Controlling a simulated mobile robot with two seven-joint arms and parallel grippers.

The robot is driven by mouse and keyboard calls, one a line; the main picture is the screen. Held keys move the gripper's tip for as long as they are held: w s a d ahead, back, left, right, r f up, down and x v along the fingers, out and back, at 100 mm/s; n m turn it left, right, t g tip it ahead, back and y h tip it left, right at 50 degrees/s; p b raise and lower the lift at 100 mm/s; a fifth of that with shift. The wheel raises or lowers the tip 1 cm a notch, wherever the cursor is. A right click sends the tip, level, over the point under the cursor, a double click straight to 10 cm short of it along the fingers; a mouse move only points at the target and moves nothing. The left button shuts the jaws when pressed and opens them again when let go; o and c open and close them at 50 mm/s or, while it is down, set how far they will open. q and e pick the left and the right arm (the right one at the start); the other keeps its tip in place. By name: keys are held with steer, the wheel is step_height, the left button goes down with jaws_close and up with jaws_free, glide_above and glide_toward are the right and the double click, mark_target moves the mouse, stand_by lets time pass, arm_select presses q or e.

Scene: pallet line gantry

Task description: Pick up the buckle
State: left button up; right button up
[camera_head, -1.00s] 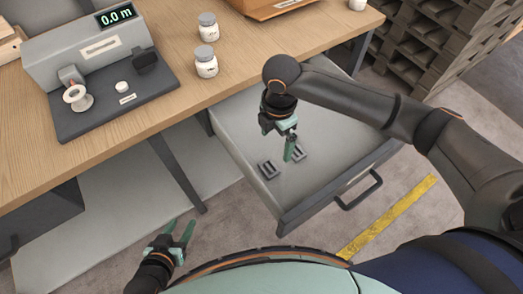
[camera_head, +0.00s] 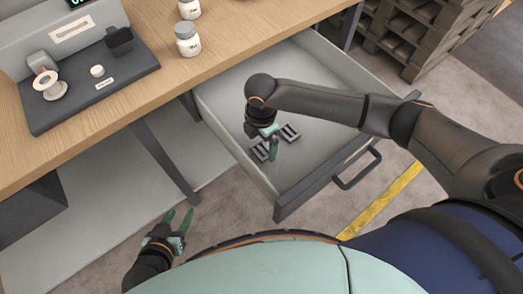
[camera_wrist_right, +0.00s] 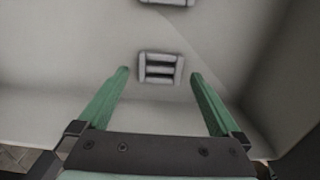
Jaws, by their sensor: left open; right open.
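Two grey buckles lie on the floor of the open drawer (camera_head: 330,115). One buckle (camera_head: 290,132) shows just right of my right gripper (camera_head: 270,142) in the head view; the other buckle (camera_head: 261,151) is partly hidden beside it. In the right wrist view, a ladder-shaped buckle (camera_wrist_right: 161,68) is centred between the open green fingertips, with a gap on each side. A second buckle (camera_wrist_right: 168,2) is cut off at the top edge. I cannot tell whether the fingertips touch the drawer floor. My left gripper (camera_head: 179,217) is open and empty, away from the drawer.
The drawer's side walls and front panel, with its handle (camera_head: 357,168), surround the right gripper. The wooden workbench (camera_head: 225,50) carries a grey device (camera_head: 90,98) and white jars (camera_head: 188,40). Pallets (camera_head: 420,35) stand at the back right.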

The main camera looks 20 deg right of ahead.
step_height(320, 180, down, 2)
steer(key=c, duration=1.3)
